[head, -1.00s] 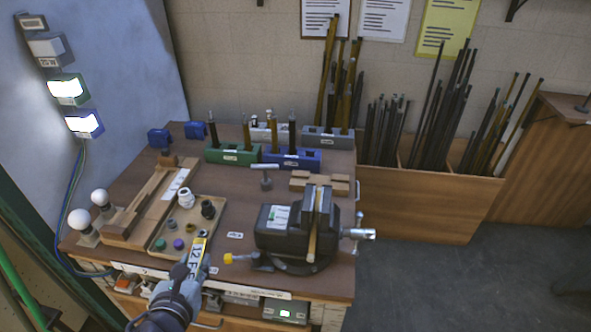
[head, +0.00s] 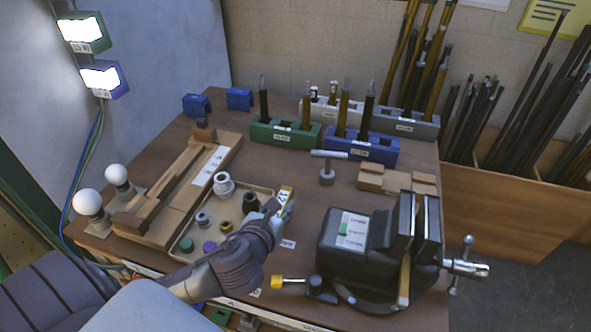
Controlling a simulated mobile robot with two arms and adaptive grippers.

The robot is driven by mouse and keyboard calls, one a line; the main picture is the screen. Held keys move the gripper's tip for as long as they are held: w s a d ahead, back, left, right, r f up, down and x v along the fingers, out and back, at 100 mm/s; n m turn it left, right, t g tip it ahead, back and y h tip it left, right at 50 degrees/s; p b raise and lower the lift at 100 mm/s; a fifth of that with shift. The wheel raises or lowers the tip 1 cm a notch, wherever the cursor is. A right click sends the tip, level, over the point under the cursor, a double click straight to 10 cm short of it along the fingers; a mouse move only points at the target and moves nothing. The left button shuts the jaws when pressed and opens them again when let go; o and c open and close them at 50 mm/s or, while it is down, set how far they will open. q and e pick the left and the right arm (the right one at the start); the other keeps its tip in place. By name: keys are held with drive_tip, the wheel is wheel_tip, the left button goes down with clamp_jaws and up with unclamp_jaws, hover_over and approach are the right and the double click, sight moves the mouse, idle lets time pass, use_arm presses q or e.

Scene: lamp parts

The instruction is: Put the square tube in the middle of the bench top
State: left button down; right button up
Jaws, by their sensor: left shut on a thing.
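A brass-coloured bar (head: 404,282), perhaps a square tube, stands between the jaws of the black vise (head: 345,250) at the front right. I cannot make out its section. My right gripper is not in view.
The tray (head: 262,190) holds small round parts. A T-handled tool (head: 327,165) stands behind the held piece. Green (head: 285,133) and blue (head: 360,146) rod holders stand farther back. Two bulbs (head: 88,202) (head: 117,174) stand at left. Some bare bench lies between tray and vise.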

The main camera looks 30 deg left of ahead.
use_arm(q)
drive_tip(key=w, duration=0.2)
drive_tip(key=w+a, duration=0.1)
drive_tip(key=w, duration=0.1)
drive_tip(key=w+a, duration=0.1)
drive_tip(key=w, duration=0.2)
drive_tip(key=shift+r, duration=0.2)
hover_over(298, 179)
drive_tip(key=shift+s+d+f, duration=0.1)
drive_tip(key=shift+s+f, duration=0.05)
drive_tip(key=shift+s, duration=0.2)
drive_tip(key=shift+w, duration=0.3)
drive_tip(key=shift+w+f, duration=0.1)
drive_tip(key=shift+f, duration=1.7)
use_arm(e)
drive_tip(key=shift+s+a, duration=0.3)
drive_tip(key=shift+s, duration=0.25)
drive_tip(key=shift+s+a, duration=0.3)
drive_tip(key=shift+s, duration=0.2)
use_arm(q)
drive_tip(key=c, duration=1)
unclamp_jaws()
drive_tip(key=shift+f, duration=0.1)
drive_tip(key=shift+o, duration=0.7)
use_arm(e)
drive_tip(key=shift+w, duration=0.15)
